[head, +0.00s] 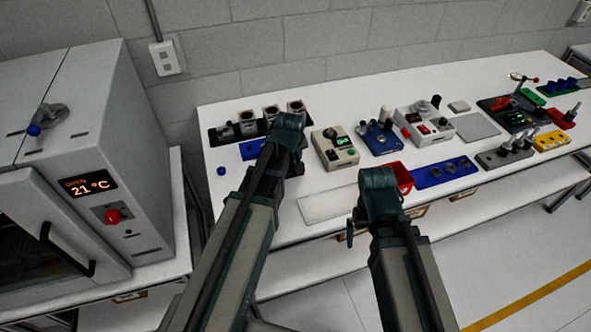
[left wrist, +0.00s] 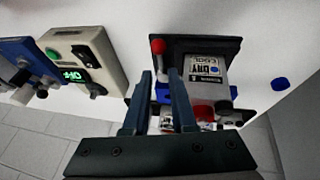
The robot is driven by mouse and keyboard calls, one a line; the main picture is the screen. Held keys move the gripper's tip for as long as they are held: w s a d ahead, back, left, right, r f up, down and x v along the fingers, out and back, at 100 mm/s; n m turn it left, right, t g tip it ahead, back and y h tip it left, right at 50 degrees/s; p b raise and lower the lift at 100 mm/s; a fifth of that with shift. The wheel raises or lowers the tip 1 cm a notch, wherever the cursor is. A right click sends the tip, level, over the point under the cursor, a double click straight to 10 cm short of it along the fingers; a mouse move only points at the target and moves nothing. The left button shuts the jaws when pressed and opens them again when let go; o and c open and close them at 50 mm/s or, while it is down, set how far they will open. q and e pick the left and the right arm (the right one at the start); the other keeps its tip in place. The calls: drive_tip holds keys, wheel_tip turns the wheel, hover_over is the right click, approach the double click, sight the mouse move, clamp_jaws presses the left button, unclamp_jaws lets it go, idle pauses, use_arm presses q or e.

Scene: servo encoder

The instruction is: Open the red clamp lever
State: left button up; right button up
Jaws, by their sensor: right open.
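In the left wrist view a lever with a red ball knob (left wrist: 158,47) stands on a black fixture (left wrist: 222,45) beside a grey labelled block (left wrist: 203,77). In the head view the black fixture (head: 219,137) with several grey blocks is at the back left of the table. My left gripper (left wrist: 161,73) points at the fixture, its two fingers apart. The knob shows just beyond the fingertips, in line with the gap; I cannot tell whether they touch the lever. My right gripper (head: 350,232) is open over the front of the table, mostly hidden by its wrist.
A beige box with a green display (head: 335,147) stands right of the fixture. A red bin (head: 402,176) and blue tray (head: 446,171) are near my right arm. An oven (head: 90,170) stands left. A blue cap (head: 221,171) lies near the table's left edge.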

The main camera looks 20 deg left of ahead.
use_arm(q)
drive_tip(key=b+x, duration=0.4)
drive_tip(key=x, duration=0.2)
drive_tip(key=shift+w+f+b, duration=0.1)
drive_tip(key=shift+f+b, duration=0.2)
drive_tip(key=shift+b, duration=0.1)
drive_tip(key=shift+r, duration=0.1)
clamp_jaws()
idle(0.9)
